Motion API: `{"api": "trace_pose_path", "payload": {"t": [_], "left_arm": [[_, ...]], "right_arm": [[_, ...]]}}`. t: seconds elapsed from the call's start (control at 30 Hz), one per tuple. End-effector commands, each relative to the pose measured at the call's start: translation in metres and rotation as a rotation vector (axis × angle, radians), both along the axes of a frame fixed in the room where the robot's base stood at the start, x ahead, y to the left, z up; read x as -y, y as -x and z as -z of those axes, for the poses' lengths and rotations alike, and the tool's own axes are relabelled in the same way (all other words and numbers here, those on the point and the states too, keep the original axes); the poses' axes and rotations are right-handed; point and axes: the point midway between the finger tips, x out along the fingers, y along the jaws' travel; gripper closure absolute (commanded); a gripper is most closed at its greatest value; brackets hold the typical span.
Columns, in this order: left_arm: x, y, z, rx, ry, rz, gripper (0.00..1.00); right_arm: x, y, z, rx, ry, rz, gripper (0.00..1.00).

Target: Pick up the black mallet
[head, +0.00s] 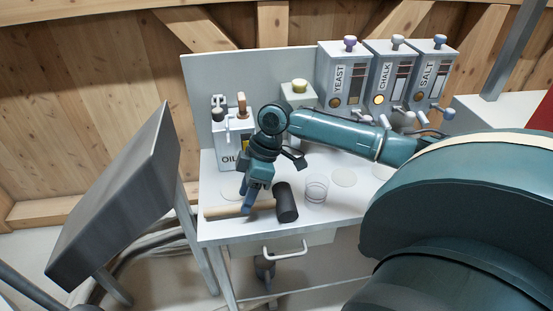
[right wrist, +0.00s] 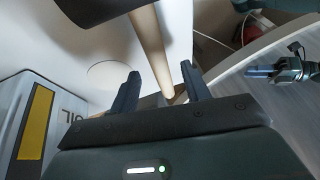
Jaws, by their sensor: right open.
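The black mallet lies on the white table near its front left, with its black head (head: 285,202) to the right and its pale wooden handle (head: 225,211) to the left. My right gripper (head: 249,204) points down over the handle beside the head. In the right wrist view the gripper (right wrist: 160,72) is open and the handle (right wrist: 150,45) runs between its two fingers; I cannot tell whether either finger touches it. The head (right wrist: 88,10) shows at the top there. A small teal arm end (right wrist: 285,72) at the right edge seems to be my left gripper; its fingers are unclear.
An oil box (head: 231,150) stands behind the mallet. A clear glass dish (head: 316,188) sits just right of the head. Yeast (head: 343,75), chalk and salt dispensers stand at the back right. A slanted metal panel (head: 120,200) rises left of the table. A drawer handle (head: 285,252) sticks out in front.

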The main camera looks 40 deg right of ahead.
Motion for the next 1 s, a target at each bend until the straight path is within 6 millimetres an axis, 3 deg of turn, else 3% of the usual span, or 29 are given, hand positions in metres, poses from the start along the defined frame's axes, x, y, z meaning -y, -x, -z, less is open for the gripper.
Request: {"api": "trace_pose_path", "payload": {"t": [0.13,0.4,1.0], "left_arm": [[0.000,0.000,0.000,0.001,0.000,0.000,0.72],[0.001,-0.001,0.000,0.002,0.001,-0.001,0.72],[0.000,-0.001,-0.001,0.003,0.002,-0.003,0.72]], "right_arm": [[-0.009,0.000,0.021,-0.003,-0.001,0.000,0.53],[-0.010,-0.001,0.025,-0.001,0.001,0.000,0.54],[-0.010,-0.001,0.023,0.002,0.000,0.001,1.00]]}}
